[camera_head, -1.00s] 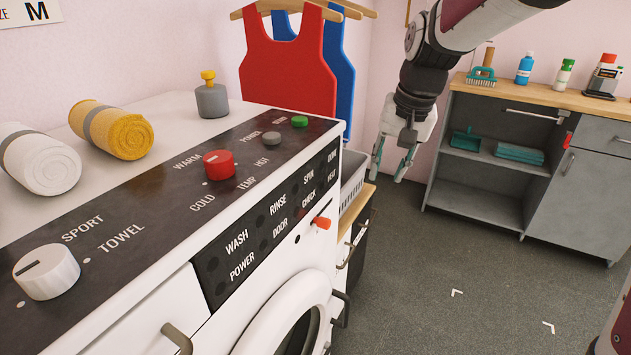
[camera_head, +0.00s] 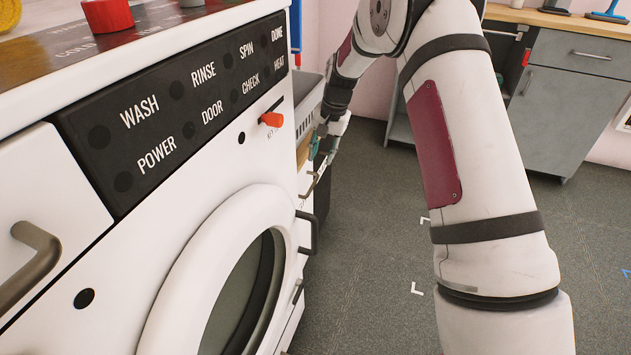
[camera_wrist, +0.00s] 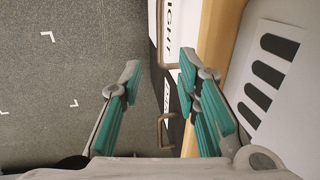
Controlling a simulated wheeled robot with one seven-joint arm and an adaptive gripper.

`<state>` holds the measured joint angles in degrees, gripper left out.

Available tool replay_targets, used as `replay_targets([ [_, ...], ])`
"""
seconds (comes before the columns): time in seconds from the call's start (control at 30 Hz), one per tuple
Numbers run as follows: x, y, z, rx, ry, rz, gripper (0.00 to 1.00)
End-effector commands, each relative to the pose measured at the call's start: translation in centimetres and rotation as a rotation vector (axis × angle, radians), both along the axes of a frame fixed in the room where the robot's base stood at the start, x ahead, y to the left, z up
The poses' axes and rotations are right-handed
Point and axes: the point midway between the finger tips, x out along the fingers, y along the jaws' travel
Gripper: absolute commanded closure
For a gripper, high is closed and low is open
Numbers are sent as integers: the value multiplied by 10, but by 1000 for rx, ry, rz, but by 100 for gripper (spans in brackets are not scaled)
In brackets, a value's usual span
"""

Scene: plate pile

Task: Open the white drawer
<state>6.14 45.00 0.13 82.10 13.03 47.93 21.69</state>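A white drawer front (camera_wrist: 180,25), with lettering partly reading "IGHT", shows in the wrist view, on a unit with a wooden edge beside the washing machine. Its bar handle (camera_wrist: 160,25) lies just beyond my fingertips. In the head view, that handle (camera_head: 318,186) is seen edge-on, close to my gripper (camera_head: 326,146). In the wrist view, my gripper (camera_wrist: 161,75) is open, its two teal fingers apart with nothing held between them. Another white drawer front (camera_head: 50,215) with a grey handle (camera_head: 32,265) is at the left of the washing machine in the head view.
The white washing machine (camera_head: 215,165) stands left of my arm. A dark front (camera_wrist: 172,100) with a second handle (camera_wrist: 165,130) adjoins the white one. A grey cabinet (camera_head: 570,95) stands behind at right. The grey floor (camera_head: 370,270) is clear.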

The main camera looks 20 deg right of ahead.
Motion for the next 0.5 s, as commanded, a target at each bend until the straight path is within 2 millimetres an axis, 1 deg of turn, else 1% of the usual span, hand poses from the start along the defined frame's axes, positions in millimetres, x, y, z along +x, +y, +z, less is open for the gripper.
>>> replay_targets([
  [0.03,0,2,-14,1,4,1,70],
  [0.2,4,7,-47,1,3,1,70],
  [0.3,7,10,-64,0,2,1,70],
  [0.5,10,14,-87,0,1,1,70],
])
